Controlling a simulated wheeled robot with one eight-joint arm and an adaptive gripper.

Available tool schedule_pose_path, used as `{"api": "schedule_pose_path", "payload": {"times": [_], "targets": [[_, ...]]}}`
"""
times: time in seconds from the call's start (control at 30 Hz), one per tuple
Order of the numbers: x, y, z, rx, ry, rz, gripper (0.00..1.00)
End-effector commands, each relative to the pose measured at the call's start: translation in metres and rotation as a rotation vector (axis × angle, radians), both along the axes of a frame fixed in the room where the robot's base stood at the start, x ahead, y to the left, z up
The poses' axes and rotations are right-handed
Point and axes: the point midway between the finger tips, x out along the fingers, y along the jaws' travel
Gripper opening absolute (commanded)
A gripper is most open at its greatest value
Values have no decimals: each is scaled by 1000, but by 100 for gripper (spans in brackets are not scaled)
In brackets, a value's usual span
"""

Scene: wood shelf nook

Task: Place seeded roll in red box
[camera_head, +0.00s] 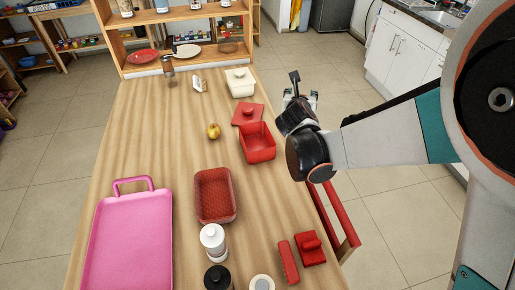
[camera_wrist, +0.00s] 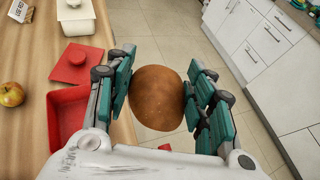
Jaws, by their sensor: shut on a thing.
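My gripper (camera_head: 298,98) is shut on the seeded roll (camera_wrist: 157,98), a brown rounded roll held between the teal finger pads in the wrist view. I cannot make out the roll in the head view. The gripper is raised past the table's right edge, with floor below it. The open red box (camera_head: 257,153) stands on the table to the left of the gripper, and its inside looks empty. It also shows in the wrist view (camera_wrist: 68,120), left of the fingers and partly hidden by them. A red lid (camera_head: 247,115) lies just behind the box.
A white lidded box (camera_head: 240,84) stands behind the red lid. An apple (camera_head: 213,131) is left of the red box. A red basket (camera_head: 215,195), a pink tray (camera_head: 130,240), a white bottle (camera_head: 213,240) and small red items (camera_head: 310,250) are nearer the front.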

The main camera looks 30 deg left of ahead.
Motion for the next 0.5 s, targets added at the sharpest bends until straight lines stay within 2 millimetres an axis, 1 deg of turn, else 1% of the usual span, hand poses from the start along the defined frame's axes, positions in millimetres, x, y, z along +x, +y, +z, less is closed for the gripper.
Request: {"api": "schedule_pose_path", "payload": {"times": [0.03, 0.1, 0.2, 0.33, 0.43, 0.5], "targets": [[-6, 24, 4, -1, 0, 32, 18], [-13, 52, 8, -2, 0, 68, 18], [-23, 83, 14, -5, -2, 110, 18], [-32, 110, 19, -6, -3, 147, 17], [-36, 121, 20, -7, -3, 160, 17], [-37, 123, 15, -8, -3, 164, 17]]}}
